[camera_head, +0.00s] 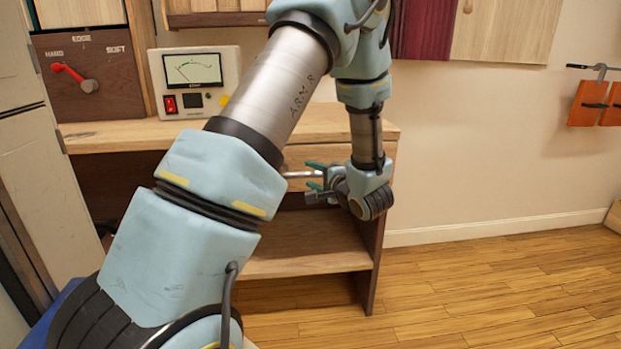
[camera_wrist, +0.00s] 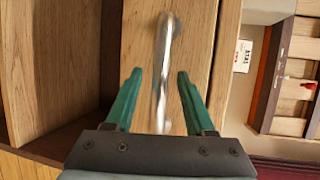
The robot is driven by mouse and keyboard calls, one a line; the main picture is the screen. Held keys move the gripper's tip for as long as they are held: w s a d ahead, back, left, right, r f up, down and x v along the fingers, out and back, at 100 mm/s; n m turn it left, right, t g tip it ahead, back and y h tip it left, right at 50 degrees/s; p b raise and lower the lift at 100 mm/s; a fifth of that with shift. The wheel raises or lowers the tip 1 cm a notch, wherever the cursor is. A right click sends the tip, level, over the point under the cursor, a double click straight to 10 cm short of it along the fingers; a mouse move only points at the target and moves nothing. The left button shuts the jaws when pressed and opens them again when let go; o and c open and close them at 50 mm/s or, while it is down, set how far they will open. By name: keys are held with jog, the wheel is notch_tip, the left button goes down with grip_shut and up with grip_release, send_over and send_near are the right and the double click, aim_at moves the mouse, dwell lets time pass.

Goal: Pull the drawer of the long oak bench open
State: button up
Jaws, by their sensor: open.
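The long oak bench (camera_head: 310,118) stands against the wall, its left part behind my arm. Its drawer (camera_head: 345,155) sits under the top at the right end and looks shut; my arm hides part of its front. A metal bar handle (camera_head: 300,174) sticks out from the drawer front. In the wrist view the drawer front (camera_wrist: 205,50) fills the middle, and the silver handle (camera_wrist: 163,65) runs up between my green fingers. My gripper (camera_head: 316,176) is open at the handle, a finger on each side of it. The wrist view shows gaps between the fingers (camera_wrist: 160,77) and the bar.
A meter box (camera_head: 196,80) with a red switch stands on the bench top. A panel with a red lever (camera_head: 70,72) is at the left. An open shelf (camera_head: 305,255) lies below the drawer. The wooden floor (camera_head: 490,285) to the right is clear.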

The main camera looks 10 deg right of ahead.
jog(key=shift+w+a+f, duration=0.1)
jog(key=shift+w+a, duration=0.15)
jog(key=shift+w, duration=0.3)
grip_shut()
dwell(1.1)
